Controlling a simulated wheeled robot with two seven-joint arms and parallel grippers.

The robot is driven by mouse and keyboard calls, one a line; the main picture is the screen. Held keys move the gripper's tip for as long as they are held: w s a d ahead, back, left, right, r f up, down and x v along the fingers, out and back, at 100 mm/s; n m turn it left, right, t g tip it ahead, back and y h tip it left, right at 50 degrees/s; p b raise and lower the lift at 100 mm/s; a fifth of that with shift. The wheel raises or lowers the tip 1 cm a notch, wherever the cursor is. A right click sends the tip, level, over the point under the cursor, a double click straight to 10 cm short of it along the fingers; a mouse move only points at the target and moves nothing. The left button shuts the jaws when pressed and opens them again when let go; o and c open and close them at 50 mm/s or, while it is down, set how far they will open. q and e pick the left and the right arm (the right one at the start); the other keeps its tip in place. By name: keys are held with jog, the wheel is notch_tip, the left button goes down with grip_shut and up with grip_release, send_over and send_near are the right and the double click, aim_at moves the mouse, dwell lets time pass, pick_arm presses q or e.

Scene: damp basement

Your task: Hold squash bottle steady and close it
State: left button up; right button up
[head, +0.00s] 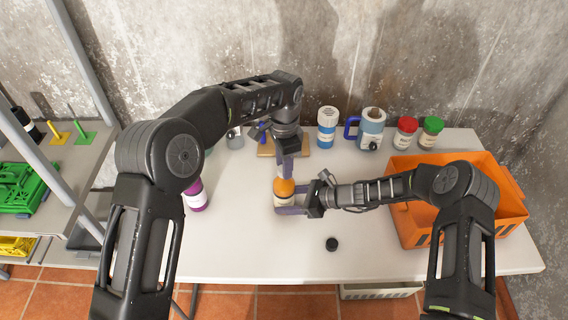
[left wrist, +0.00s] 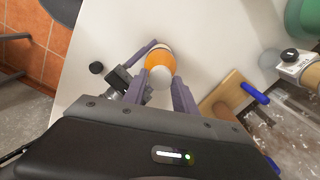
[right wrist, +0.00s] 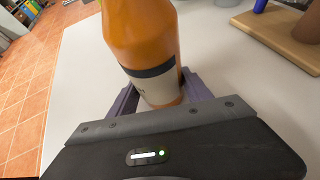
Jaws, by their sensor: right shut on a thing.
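The squash bottle (head: 284,188) is orange with a pale, dark-banded label and stands upright on the table. My right gripper (head: 291,204) is shut around its lower body from the right, and the bottle fills the jaws in the right wrist view (right wrist: 150,75). My left gripper (head: 286,174) points down over the bottle's top. I cannot tell whether the cap touches the bottle's neck.
A small black cap (head: 332,244) lies on the table in front. An orange crate (head: 468,233) stands at right. A purple bottle (head: 195,196) stands left.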

pick_arm(q)
jog(key=o, duration=0.4)
notch_tip(320, 180, up, 8)
jog(key=shift+f, duration=0.25)
pick_arm(e)
jog(key=o, duration=1.8)
jog(key=v, duration=1.2)
jog(key=shift+f, duration=0.1)
